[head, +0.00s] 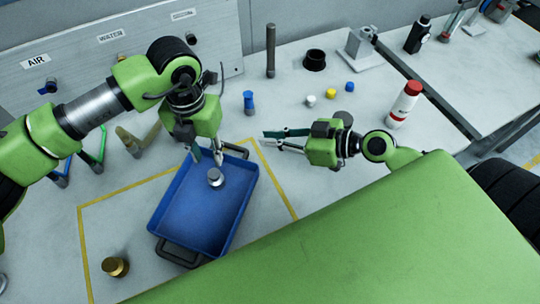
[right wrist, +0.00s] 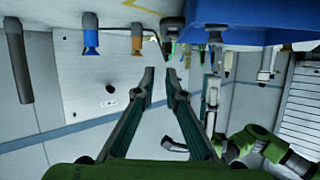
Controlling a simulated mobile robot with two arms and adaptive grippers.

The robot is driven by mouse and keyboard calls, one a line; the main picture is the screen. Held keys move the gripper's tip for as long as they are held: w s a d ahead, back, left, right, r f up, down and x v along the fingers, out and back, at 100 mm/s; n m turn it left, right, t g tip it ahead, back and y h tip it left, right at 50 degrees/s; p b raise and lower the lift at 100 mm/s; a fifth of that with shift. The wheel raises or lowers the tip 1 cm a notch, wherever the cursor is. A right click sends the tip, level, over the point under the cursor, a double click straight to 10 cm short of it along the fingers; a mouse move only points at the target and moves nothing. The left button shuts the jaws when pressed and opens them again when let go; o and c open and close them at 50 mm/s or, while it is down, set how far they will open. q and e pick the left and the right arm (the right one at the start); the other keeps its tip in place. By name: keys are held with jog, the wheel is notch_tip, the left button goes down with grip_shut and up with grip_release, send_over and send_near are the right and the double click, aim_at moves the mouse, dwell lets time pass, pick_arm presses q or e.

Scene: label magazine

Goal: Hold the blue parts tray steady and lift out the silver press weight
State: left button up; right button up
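The blue parts tray (head: 190,222) sits on the grey table inside a yellow-lined area, tilted relative to the picture. The silver press weight (head: 216,178) stands in its far half. My left gripper (head: 207,161) points down above the far part of the tray, just behind the weight, its fingers apart; whether they touch anything I cannot tell. My right gripper (head: 264,138) is open and empty, to the right of the tray's far end, pointing left. Its fingers (right wrist: 160,75) show a gap in the right wrist view, where the blue tray (right wrist: 240,10) fills the upper right.
A brass weight (head: 115,267) stands left of the tray. A blue-topped part (head: 249,102), a dark rod (head: 270,52), a black cup (head: 314,60) and a red-capped bottle (head: 404,104) stand behind and right.

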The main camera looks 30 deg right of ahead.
aim_at(228, 155)
jog(key=shift+n, duration=0.6)
jog(key=s+a+f, duration=0.2)
jog(key=s+f, duration=0.1)
jog(key=shift+a, duration=0.2)
jog(key=shift+g, duration=0.3)
jog(key=x, duration=1.3)
jog(key=shift+w+a, duration=0.25)
grip_shut()
